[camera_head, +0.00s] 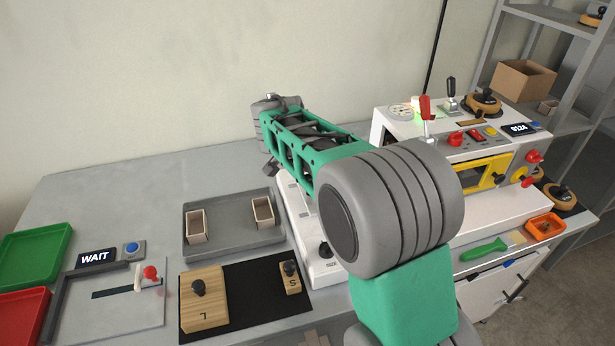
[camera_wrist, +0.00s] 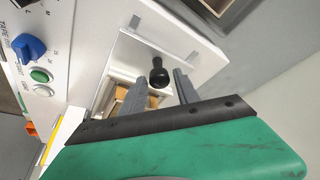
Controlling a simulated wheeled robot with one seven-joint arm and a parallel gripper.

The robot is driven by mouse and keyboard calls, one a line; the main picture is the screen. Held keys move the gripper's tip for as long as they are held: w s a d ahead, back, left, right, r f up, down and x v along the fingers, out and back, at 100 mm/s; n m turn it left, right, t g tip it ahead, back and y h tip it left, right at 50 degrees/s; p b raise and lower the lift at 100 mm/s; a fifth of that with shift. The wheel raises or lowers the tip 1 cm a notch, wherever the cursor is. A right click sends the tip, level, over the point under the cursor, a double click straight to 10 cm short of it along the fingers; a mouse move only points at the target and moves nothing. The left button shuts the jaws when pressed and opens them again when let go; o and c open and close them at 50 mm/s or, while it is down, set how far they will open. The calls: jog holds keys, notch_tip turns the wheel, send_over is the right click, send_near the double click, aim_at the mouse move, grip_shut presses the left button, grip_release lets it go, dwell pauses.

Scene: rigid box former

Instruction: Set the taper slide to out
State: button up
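In the wrist view my gripper (camera_wrist: 158,78) is open, with its two grey fingers apart. A black ball knob (camera_wrist: 158,66) shows between the fingertips, beside a pale recessed part of a white machine. I see no finger touching it. A blue knob (camera_wrist: 34,47) and a green button (camera_wrist: 40,75) are on the white panel at the left, near partly readable lettering that seems to begin "TAPE". I cannot tell for sure which part is the taper slide. In the head view my arm hides part of the white machine (camera_head: 292,207), and the fingers are mostly hidden.
A grey tray (camera_head: 232,247) holds two small boxes. A black mat (camera_head: 240,303) carries wooden blocks with knobs. A white control machine (camera_head: 385,122) with levers stands at right. Green (camera_head: 36,250) and red (camera_head: 15,315) trays lie at left. The back left table is clear.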

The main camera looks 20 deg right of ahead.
jog(key=shift+o, duration=1)
jog(key=v, duration=0.7)
jog(key=shift+s+r, duration=0.15)
jog(key=shift+r, duration=0.2)
jog(key=shift+a+p, duration=0.1)
jog(key=shift+p, duration=0.2)
jog(key=s+a+f+n+y+p, duration=0.1)
jog(key=s+n, duration=0.3)
jog(key=s, duration=0.7)
jog(key=s+a+f+n+y+p, duration=0.1)
jog(key=s+n, duration=0.4)
jog(key=s, duration=0.6)
notch_tip(320, 180, down, 3)
jog(key=shift+a+r+y+p, duration=0.1)
jog(key=shift+a+y+p, duration=0.2)
jog(key=shift+y+p, duration=0.35)
